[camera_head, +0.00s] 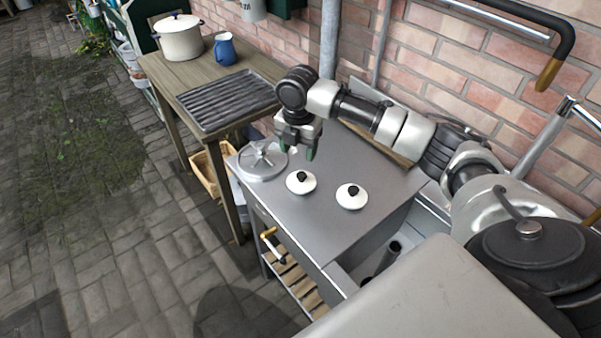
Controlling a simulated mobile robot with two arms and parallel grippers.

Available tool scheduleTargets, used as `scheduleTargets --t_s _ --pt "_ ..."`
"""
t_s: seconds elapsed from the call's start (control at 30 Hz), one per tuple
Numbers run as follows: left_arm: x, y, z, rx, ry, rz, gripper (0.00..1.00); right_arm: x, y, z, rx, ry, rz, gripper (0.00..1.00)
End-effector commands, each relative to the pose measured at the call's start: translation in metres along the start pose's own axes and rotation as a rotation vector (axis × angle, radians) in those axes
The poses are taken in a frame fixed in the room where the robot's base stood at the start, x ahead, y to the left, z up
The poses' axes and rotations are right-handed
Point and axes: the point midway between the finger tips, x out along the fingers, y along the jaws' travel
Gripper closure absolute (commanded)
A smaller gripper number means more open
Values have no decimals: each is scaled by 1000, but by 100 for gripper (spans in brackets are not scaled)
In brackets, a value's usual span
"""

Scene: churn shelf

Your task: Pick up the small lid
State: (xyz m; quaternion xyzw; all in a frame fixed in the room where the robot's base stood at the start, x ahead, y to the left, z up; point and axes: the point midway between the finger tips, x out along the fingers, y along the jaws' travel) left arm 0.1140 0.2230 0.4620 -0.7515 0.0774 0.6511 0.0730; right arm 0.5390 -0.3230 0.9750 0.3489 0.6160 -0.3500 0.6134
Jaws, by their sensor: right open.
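Two small white lids with black knobs lie on the grey metal worktop (327,235). One small lid (301,183) is nearer the left, the other small lid (352,197) is to its right. A larger grey metal lid (263,161) lies at the worktop's left corner. My right gripper (298,154) is open, pointing down between the large grey lid and the left white lid, behind the white lid and apart from it. No object shows between its fingers. My left gripper is out of view.
A wooden table (168,77) at the back left bears a ribbed dark tray (229,101), a blue jug (225,49) and a cream pot (180,40). A brick wall (440,70) stands behind. The worktop's right and front parts are clear.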

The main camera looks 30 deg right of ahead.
Motion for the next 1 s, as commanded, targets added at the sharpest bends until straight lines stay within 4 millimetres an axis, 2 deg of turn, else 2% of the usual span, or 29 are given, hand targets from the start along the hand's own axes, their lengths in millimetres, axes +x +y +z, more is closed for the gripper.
scheduleTargets --t_s 0.1,0.2,0.27,0.37,0.5,0.6,0.73,0.93,1.0 --pt "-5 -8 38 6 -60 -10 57 19 -1 0 1 1 -4 42" --pt "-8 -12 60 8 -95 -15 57 28 -1 0 1 -1 -1 42" --pt "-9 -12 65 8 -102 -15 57 32 -1 0 1 -1 -1 42" --pt "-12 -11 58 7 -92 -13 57 40 -3 -2 1 0 -2 42" --pt "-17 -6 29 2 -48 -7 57 60 -9 -4 2 0 -3 42" --pt "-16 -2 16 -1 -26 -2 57 75 -8 -5 2 1 -2 42" --pt "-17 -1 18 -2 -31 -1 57 84 -8 -4 1 -2 1 42" --pt "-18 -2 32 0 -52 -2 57 84 -8 -4 1 -3 1 42" --pt "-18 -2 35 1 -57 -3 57 84 -8 -4 1 -3 1 51"
